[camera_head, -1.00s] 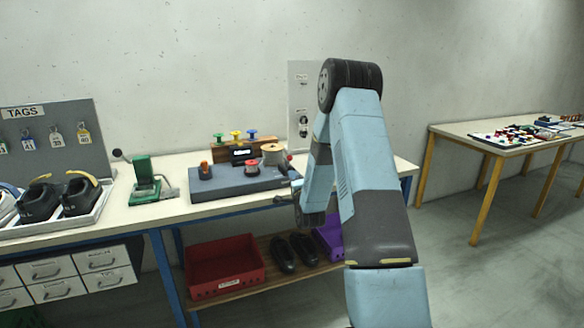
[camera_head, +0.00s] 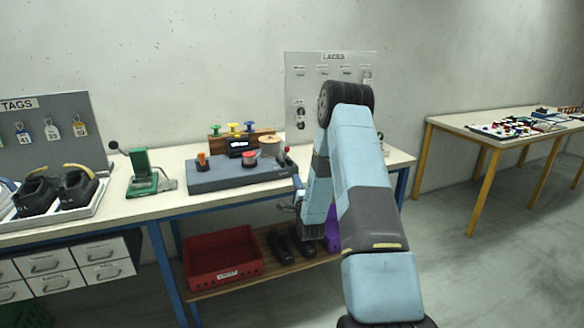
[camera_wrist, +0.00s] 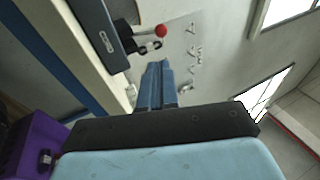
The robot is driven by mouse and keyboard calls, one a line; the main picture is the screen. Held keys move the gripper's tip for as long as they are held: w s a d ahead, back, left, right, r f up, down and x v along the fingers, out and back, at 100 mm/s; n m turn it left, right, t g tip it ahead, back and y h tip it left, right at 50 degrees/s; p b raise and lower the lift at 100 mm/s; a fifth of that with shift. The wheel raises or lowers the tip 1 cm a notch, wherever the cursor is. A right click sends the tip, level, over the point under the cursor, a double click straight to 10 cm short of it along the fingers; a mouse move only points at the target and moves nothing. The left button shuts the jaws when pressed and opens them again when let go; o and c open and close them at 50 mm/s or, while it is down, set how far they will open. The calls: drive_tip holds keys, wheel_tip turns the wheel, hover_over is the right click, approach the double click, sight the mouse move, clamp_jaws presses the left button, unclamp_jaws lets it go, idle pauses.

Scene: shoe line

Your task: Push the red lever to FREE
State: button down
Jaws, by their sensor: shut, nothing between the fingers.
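The red lever shows as a red ball knob (camera_wrist: 161,30) on a dark arm at the end of a grey block (camera_wrist: 92,22) in the wrist view. In the head view the grey block (camera_head: 225,178) lies on the bench, and the lever is at its right end, too small to read clearly. My gripper (camera_wrist: 157,64) is shut and empty in the wrist view. Its tips are apart from the knob in the picture. In the head view my gripper (camera_head: 297,188) is at the bench's front edge, right of the block, partly hidden by my arm. I cannot read any FREE mark.
A spool (camera_head: 270,147) and an orange-topped piece (camera_head: 202,160) stand on the block. A green press (camera_head: 142,170) stands to its left. A LACES board (camera_head: 300,85) stands behind. A red bin (camera_head: 222,258) and dark shoes (camera_head: 282,247) are on the lower shelf.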

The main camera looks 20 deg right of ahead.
drive_tip(key=x, duration=1.3)
drive_tip(key=shift+w, duration=0.3)
drive_tip(key=shift+d, duration=0.1)
